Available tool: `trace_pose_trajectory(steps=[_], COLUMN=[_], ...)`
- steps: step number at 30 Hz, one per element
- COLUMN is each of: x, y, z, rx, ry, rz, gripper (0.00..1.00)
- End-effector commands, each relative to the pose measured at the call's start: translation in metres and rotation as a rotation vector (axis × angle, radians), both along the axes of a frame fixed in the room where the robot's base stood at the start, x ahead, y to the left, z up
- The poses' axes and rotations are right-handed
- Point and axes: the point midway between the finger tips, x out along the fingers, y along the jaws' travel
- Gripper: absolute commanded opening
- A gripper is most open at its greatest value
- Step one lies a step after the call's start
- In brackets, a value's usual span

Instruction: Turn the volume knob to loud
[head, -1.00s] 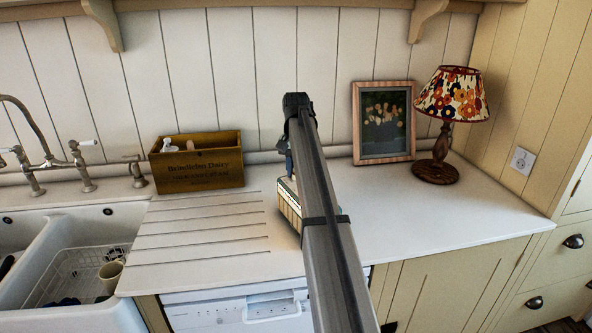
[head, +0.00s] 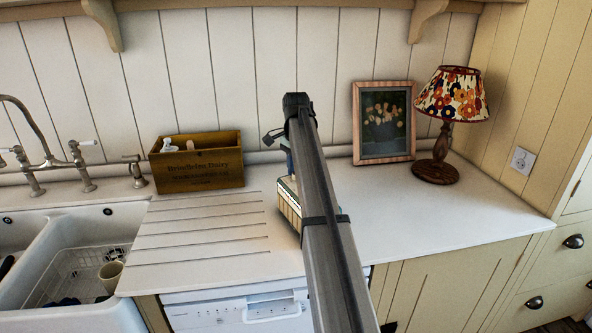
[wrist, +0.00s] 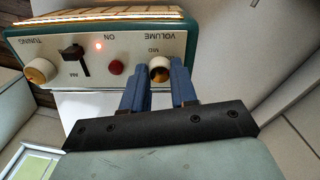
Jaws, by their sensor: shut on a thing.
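The radio (head: 289,207) stands on the white counter, mostly hidden behind my arm in the head view. In the wrist view its cream front panel (wrist: 130,45) appears upside down, with a teal case around it. The volume knob (wrist: 159,66) is pale with a dark part, below the VOLUME lettering and a small label that seems to read MID. My gripper (wrist: 160,78) has its blue fingers on both sides of this knob and is shut on it. The fingertips partly cover the knob.
A wooden crate (head: 198,180) stands left of the radio. A picture frame (head: 384,158) and lamp (head: 437,173) stand right. The right counter is clear.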

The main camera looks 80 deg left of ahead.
Motion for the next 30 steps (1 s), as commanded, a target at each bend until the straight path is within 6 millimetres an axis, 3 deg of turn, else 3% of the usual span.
trace_pose_trajectory(steps=[14, 15, 23, 30], x=[0.0001, 0.0001, 0.0000, 0.0000], y=[0.0003, 0.0003, 0.0001, 0.0001], z=[0.0003, 0.0003, 0.0001, 0.0006], rx=[0.001, 0.001, 0.000, 0.000], ry=[0.000, 0.000, 0.000, 0.000], rz=[-0.012, -0.012, -0.012, -0.012], gripper=[0.00, 0.29, 0.54, 0.54])
